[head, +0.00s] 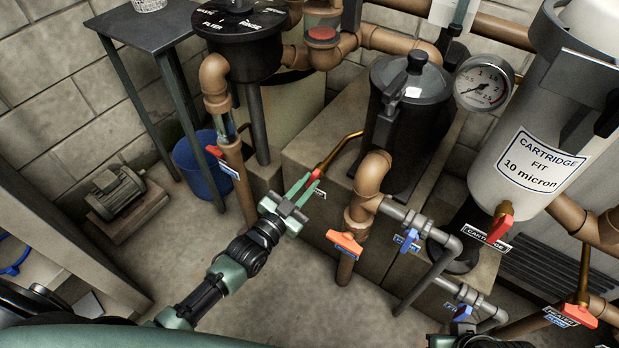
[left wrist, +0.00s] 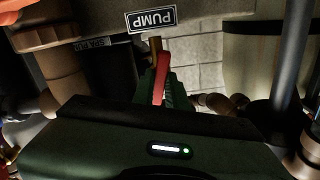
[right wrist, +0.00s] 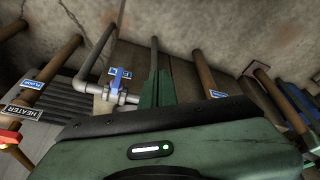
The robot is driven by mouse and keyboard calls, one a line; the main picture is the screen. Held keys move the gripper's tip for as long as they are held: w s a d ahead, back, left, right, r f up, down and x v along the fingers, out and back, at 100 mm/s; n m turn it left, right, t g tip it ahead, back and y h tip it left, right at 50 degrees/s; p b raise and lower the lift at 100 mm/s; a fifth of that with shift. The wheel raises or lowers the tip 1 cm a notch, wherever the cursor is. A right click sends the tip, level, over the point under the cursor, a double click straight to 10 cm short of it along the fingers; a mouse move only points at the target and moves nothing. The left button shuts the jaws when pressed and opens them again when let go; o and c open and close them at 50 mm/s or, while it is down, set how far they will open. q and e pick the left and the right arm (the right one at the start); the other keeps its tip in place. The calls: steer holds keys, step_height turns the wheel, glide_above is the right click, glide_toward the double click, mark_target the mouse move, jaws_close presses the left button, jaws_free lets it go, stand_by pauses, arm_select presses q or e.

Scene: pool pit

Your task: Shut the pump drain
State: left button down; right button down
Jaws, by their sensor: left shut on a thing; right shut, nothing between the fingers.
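The pump drain is a thin brass pipe (head: 340,148) that comes down from the black pump pot (head: 408,115). Its red lever (head: 315,176) is at the pipe's lower end and looks roughly in line with it. My left gripper (head: 303,188) is shut on this red lever, its green fingers hiding part of it. In the left wrist view the red lever (left wrist: 161,78) stands between the fingers, below the PUMP label (left wrist: 151,19). My right gripper (right wrist: 157,82) is shut and empty in the right wrist view, in front of a blue-handled valve (right wrist: 118,80).
An orange-handled valve (head: 345,243) and blue-handled valves (head: 408,240) are right of the left gripper. The white cartridge filter (head: 540,130) has a red lever (head: 501,226). A blue bucket (head: 197,165) and a motor (head: 117,193) stand left. The floor between is clear.

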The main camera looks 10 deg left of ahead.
arm_select(q)
steer(key=m+p, duration=0.1)
steer(key=m, duration=0.5)
steer(key=shift+m, duration=0.4)
steer(key=m, duration=0.2)
steer(key=shift+f+m, duration=0.1)
steer(key=shift+m, duration=1.5)
steer(key=m, duration=0.3)
steer(key=shift+b, duration=0.4)
steer(key=c, duration=1.3)
jaws_free()
arm_select(e)
steer(key=x, duration=0.3)
steer(key=shift+s+f, duration=0.1)
